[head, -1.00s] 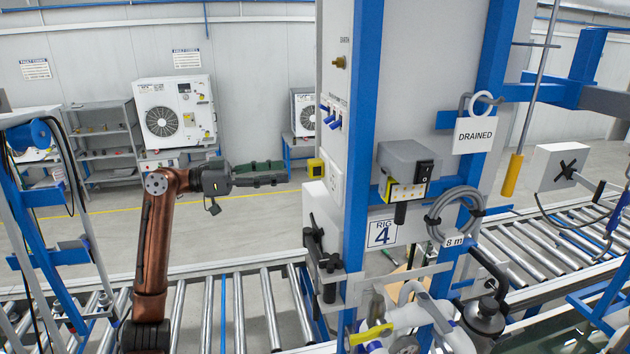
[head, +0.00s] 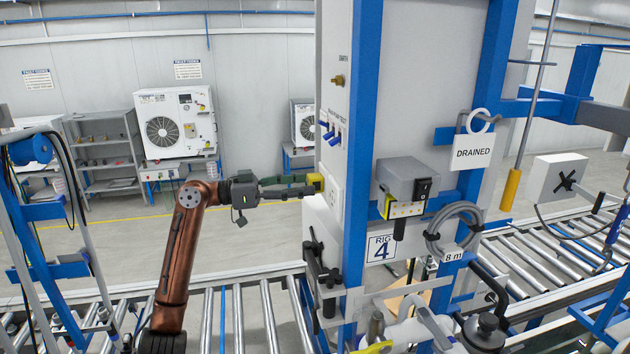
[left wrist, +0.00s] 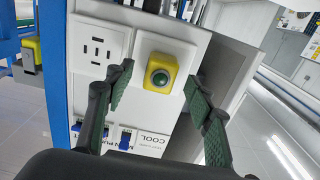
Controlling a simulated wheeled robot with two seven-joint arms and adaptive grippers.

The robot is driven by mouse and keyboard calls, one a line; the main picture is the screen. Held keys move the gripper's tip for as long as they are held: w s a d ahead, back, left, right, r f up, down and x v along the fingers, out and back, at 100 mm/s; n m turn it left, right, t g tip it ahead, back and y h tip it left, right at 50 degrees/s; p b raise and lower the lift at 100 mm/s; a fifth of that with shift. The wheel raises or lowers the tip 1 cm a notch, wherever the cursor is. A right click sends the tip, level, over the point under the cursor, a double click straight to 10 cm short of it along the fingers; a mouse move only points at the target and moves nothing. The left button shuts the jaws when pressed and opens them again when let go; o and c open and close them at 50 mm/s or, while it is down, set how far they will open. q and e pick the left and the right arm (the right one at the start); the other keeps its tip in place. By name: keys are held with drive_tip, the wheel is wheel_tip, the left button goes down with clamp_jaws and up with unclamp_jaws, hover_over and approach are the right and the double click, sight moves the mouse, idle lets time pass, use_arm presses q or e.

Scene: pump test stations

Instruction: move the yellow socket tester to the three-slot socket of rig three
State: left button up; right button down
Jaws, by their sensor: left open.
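The yellow socket tester (head: 318,181) sits on the narrow side face of the rig marked 4. In the left wrist view the tester (left wrist: 158,72) shows a round green button and sits on a white plate. Beside it is a white socket plate (left wrist: 98,48) with several dark slots. My left gripper (head: 309,184) is open at the tester. In the left wrist view its green-padded fingers (left wrist: 160,78) stand on either side of the tester, with gaps showing. I cannot make out rig three's socket. My right gripper is not in view.
The "RIG 4" sign (head: 381,247), a grey switch box (head: 405,180) and a coiled hose (head: 452,228) are on the rig's front. Blue switches (head: 332,134) sit above the tester. A black-handled fitting (head: 316,262) juts out below. Roller conveyor (head: 255,315) runs in front.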

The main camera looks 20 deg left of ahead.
sight(308, 184)
use_arm(q)
drive_tip(key=shift+x, duration=1.25)
drive_tip(key=shift+c, duration=0.3)
clamp_jaws()
idle(0.5)
drive_tip(key=shift+a, duration=0.15)
drive_tip(key=shift+v, duration=1.05)
drive_tip(key=shift+b+v, duration=0.6)
drive_tip(key=shift+v, duration=1.25)
